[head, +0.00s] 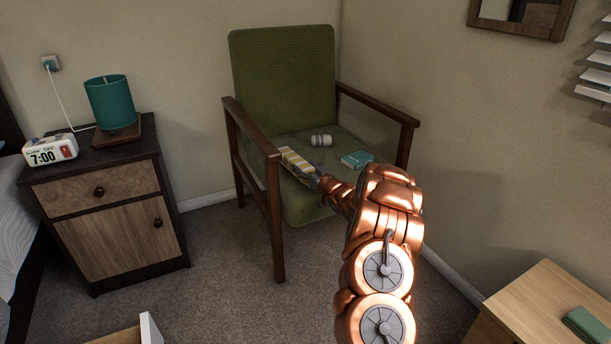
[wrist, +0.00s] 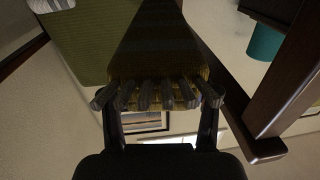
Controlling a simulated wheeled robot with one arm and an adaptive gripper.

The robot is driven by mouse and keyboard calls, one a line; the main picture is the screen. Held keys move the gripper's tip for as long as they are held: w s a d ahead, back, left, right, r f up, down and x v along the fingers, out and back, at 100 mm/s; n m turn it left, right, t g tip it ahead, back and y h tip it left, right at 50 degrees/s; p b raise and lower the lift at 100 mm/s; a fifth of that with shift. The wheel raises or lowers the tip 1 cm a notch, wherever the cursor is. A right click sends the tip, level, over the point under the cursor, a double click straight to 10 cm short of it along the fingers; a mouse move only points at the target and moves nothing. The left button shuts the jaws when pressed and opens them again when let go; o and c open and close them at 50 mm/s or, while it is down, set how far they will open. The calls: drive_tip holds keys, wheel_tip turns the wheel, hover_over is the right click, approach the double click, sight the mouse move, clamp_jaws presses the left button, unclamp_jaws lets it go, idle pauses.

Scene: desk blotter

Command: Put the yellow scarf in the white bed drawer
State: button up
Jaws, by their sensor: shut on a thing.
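The yellow scarf (head: 297,160), with pale stripes, is at the front left of the green armchair's seat in the head view. My gripper (head: 315,181) is at its near end, partly hidden by my arm. In the wrist view the scarf (wrist: 158,50) looks dark and folded, its fringe hanging between the two fingers of my gripper (wrist: 160,105), which is shut on it. I cannot tell whether the scarf still touches the seat. A white panel (head: 151,329) with a wooden interior beside it, cut off at the bottom edge, appears to be the open white bed drawer.
The green armchair (head: 283,75) has wooden arms; a white roll (head: 321,141) and a teal book (head: 357,159) lie on its seat. A nightstand (head: 108,215) with lamp (head: 110,101) and clock (head: 50,150) stands left. A wooden table (head: 540,305) is at lower right. Carpet between is clear.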

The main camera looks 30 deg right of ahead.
drive_tip(key=shift+w, duration=0.45)
drive_tip(key=shift+d+f+b, duration=0.15)
drive_tip(key=shift+f+b, duration=0.35)
drive_tip(key=shift+f, duration=1.1)
drive_tip(key=o, duration=1.2)
drive_tip(key=shift+f, duration=0.15)
drive_tip(key=shift+f+b, duration=0.15)
drive_tip(key=shift+b, duration=0.5)
drive_tip(key=s+p, duration=0.1)
drive_tip(key=s, duration=0.2)
drive_tip(key=s+p, duration=0.2)
drive_tip(key=s, duration=0.1)
drive_tip(key=shift+s+r, duration=0.2)
drive_tip(key=shift+s, duration=0.15)
drive_tip(key=shift+s+p, duration=0.4)
drive_tip(key=shift+s, duration=0.2)
drive_tip(key=shift+a, duration=0.2)
